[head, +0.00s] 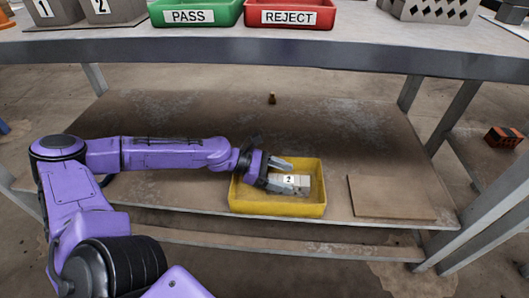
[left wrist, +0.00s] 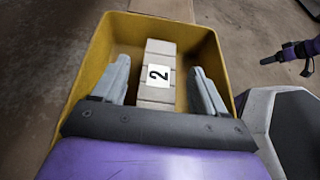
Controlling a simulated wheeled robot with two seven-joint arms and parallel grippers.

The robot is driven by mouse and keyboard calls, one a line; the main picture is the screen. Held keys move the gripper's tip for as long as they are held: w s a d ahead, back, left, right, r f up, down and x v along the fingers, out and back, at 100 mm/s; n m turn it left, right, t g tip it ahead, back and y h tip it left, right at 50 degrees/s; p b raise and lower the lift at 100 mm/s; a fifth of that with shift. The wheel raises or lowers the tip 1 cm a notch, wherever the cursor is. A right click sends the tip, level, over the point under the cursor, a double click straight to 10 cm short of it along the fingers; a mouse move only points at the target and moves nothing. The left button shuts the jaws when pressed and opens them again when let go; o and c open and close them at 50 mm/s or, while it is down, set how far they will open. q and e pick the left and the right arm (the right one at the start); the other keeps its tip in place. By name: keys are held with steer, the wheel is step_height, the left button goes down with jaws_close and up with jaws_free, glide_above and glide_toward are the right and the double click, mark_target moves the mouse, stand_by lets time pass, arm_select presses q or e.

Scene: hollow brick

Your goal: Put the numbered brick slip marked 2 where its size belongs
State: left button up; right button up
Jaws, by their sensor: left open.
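The brick slip marked 2 (head: 290,182) is a pale block with a white label. It lies in a yellow tray (head: 285,211) on the low shelf, and it also shows in the left wrist view (left wrist: 159,88). My left gripper (head: 281,174) is open and reaches into the tray. In the left wrist view its fingers (left wrist: 158,85) stand on either side of the slip, with a gap visible on each side. My right gripper is not identifiable in the head view.
A green PASS tray (head: 195,5) and a red REJECT tray (head: 290,6) sit on the table above, whose front edge (head: 300,45) overhangs the shelf. A flat brown board (head: 390,197) lies right of the yellow tray. The shelf's middle (head: 330,125) is mostly clear.

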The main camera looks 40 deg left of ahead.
arm_select(q)
steer(key=p+v, duration=0.9)
steer(key=v, duration=0.2)
steer(key=shift+s+a+r, duration=0.15)
steer(key=shift+a, duration=0.1)
